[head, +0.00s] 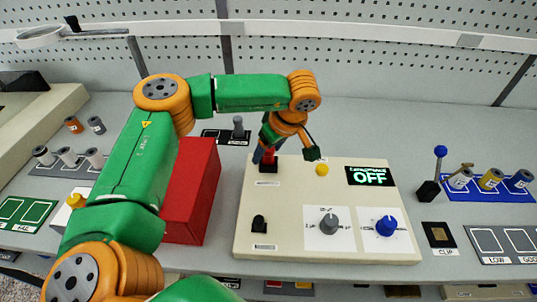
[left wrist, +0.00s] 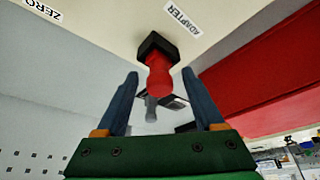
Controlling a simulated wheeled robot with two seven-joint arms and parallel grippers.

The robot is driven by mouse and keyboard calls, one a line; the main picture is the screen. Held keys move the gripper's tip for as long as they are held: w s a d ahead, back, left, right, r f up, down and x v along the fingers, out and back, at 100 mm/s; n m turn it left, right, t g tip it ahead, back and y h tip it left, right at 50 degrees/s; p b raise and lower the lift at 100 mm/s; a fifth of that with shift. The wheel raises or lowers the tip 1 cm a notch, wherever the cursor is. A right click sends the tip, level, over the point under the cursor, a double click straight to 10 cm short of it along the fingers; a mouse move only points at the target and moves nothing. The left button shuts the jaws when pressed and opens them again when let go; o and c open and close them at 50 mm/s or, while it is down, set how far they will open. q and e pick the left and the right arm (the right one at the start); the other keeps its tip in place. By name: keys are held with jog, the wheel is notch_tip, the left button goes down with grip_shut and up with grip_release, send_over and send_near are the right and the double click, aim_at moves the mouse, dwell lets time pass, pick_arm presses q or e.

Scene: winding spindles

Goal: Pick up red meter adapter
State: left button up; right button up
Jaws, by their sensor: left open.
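The red meter adapter (head: 268,162) stands in a black socket at the back left of the beige meter panel (head: 290,262), partly hidden by my gripper in the head view. In the left wrist view the red adapter (left wrist: 159,78) shows against its black socket (left wrist: 157,46), next to the ADAPTER label (left wrist: 183,21). My left gripper (head: 264,154) is at the adapter. Its jaws are open, with one blue finger on each side of the red body in the left wrist view (left wrist: 160,74); visible gaps remain between fingers and adapter. My right gripper is not in view.
A red box (head: 195,195) stands left of the panel. The panel bears a yellow button (head: 322,170), a grey knob (head: 328,225), a blue knob (head: 386,226) and a display reading OFF (head: 370,177). A grey spindle (head: 238,129) stands behind. A blue rack (head: 492,190) with spindles is right.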

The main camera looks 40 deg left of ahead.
pick_arm(q)
grip_shut()
jog(key=shift+r, duration=0.15)
